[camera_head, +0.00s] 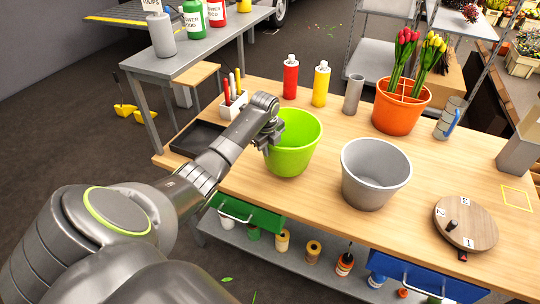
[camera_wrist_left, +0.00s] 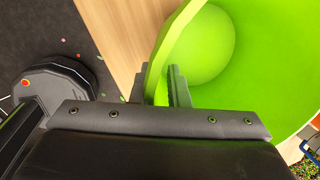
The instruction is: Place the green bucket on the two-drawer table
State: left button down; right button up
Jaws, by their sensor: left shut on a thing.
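The green bucket (camera_head: 294,150) stands upright, on or just above the wooden top of the two-drawer table (camera_head: 330,225); I cannot tell which. The table has a green drawer (camera_head: 248,212) and a blue drawer (camera_head: 425,278), both seemingly pulled out a little. My left gripper (camera_head: 268,138) is at the bucket's left rim, shut on its wall. In the left wrist view, the bucket (camera_wrist_left: 240,50) fills the right side, and its wall runs between the two fingers of the gripper (camera_wrist_left: 165,85). My right gripper is not in view.
A grey bucket (camera_head: 375,175) stands just right of the green one. An orange pot (camera_head: 400,108) with tulips, a red bottle (camera_head: 290,78) and a yellow bottle (camera_head: 321,85) stand behind. A round wooden turntable (camera_head: 466,222) is at the right. A black tray (camera_head: 197,139) lies at the left.

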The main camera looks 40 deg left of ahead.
pick_arm(q)
notch_tip(320, 180, down, 3)
jog(key=shift+d+f, duration=0.1)
jog(key=shift+f, duration=0.2)
jog(key=shift+f, duration=0.15)
jog(key=c, duration=1.4)
grip_release()
jog(key=shift+r+p, duration=0.2)
jog(key=shift+p, duration=0.1)
jog(key=r, duration=0.4)
jog(key=s+r+b, duration=0.1)
jog(key=r, duration=0.2)
jog(key=s+r, duration=0.1)
jog(key=r, duration=0.3)
jog(key=shift+s+d+r, duration=0.1)
jog(key=shift+d+r, duration=0.25)
jog(key=shift+d, duration=0.05)
